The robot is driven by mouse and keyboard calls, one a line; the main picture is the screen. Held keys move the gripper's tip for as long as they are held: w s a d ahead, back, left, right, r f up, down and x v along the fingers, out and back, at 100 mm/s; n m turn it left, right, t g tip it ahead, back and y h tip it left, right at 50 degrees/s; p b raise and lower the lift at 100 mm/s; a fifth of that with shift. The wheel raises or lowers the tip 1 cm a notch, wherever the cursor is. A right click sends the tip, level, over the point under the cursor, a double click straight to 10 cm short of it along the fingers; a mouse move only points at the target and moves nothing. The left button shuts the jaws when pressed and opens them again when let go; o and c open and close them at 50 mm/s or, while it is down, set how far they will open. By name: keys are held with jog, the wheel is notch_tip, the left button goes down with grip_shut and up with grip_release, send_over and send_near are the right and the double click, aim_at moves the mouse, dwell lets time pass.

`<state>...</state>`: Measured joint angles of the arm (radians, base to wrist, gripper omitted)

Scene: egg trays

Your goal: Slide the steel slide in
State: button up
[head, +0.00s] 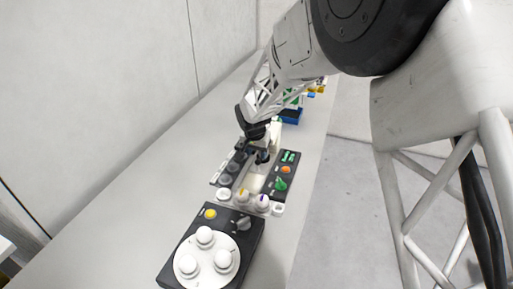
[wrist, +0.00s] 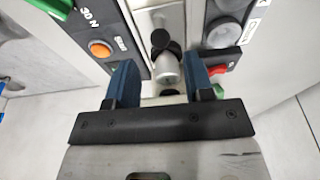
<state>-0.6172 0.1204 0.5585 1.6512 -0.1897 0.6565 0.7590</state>
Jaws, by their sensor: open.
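The steel slide seems to be the pale metal piece (head: 254,182) in the middle channel of a dark control panel (head: 224,178); the wrist view shows a metal strip (wrist: 158,22) there. A grey cylindrical knob with a black end (wrist: 167,70) stands by the strip; I cannot tell whether it belongs to the slide. My gripper (head: 262,158) is at the panel's far half. In the wrist view my gripper (wrist: 161,80) is open, its blue fingers on either side of the knob, with visible gaps. The arm hides part of the panel in the head view.
An orange button (wrist: 100,48), a red switch (wrist: 217,70) and round grey knobs (wrist: 222,32) flank the channel. Nearer on the white table (head: 130,220) is a black box (head: 176,262) with a white turntable. Coloured items (head: 292,116) stand behind. The table's left side is clear.

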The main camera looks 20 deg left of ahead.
aim_at(258, 159)
jog(key=shift+w+f, duration=0.2)
jog(key=shift+f, duration=0.75)
jog(key=shift+w+f, duration=0.2)
jog(key=shift+f, duration=0.75)
jog(key=shift+w+f, duration=0.2)
jog(key=shift+f, duration=0.75)
jog(key=shift+f, duration=0.4)
jog(key=c, duration=0.7)
jog(key=shift+w, duration=0.1)
jog(key=shift+c, duration=0.2)
jog(key=shift+w, duration=0.2)
jog(key=o, duration=0.7)
jog(key=shift+o, duration=0.2)
jog(key=shift+r, duration=0.15)
